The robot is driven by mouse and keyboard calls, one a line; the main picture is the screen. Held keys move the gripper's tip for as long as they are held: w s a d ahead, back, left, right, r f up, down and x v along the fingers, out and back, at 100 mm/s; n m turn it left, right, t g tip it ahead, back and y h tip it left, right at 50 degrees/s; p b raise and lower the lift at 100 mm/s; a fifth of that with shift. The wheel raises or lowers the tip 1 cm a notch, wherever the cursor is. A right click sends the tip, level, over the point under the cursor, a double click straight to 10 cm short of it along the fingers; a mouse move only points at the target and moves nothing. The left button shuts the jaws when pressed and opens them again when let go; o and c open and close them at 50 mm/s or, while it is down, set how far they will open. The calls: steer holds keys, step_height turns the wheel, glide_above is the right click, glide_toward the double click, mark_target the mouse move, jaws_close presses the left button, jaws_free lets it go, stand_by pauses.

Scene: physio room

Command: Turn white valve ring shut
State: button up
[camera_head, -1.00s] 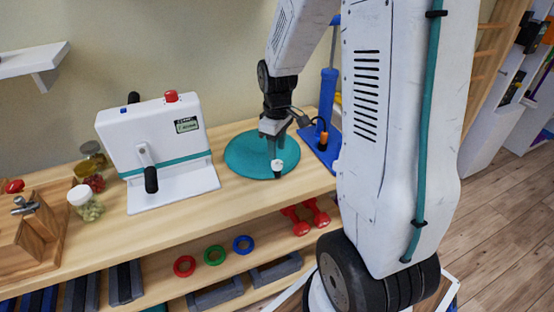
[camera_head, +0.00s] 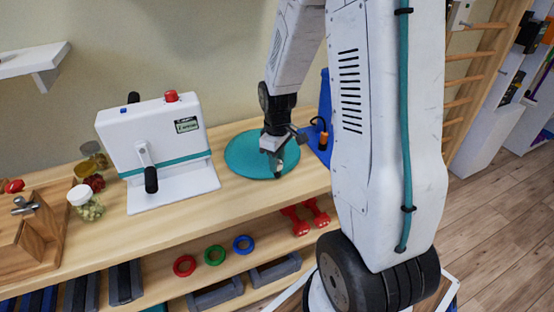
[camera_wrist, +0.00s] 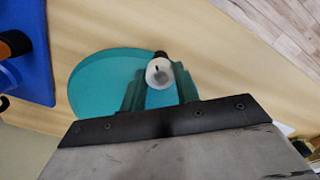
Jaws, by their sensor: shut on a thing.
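The teal round cushion (camera_head: 243,157) lies flat on the wooden bench top, and it also shows in the wrist view (camera_wrist: 95,85). The white valve ring (camera_wrist: 159,73) sits at the cushion's edge, with a small dark part behind it in the wrist view. My gripper (camera_wrist: 160,82) is shut on the white valve ring, one green finger on each side of it. In the head view my gripper (camera_head: 274,158) points down at the cushion's right part and hides most of the ring.
A white crank machine (camera_head: 160,130) stands left of the cushion, with jars (camera_head: 86,202) farther left. A blue pump base (camera_head: 320,142) with a black hose stands close on the right, partly behind my arm. Red dumbbells (camera_head: 296,220) and coloured rings (camera_head: 214,254) lie on the lower shelf.

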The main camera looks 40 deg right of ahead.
steer(key=shift+m, duration=0.3)
steer(key=m, duration=0.3)
steer(key=shift+m, duration=2)
steer(key=o, duration=0.7)
step_height(320, 180, up, 8)
steer(key=shift+f, duration=0.1)
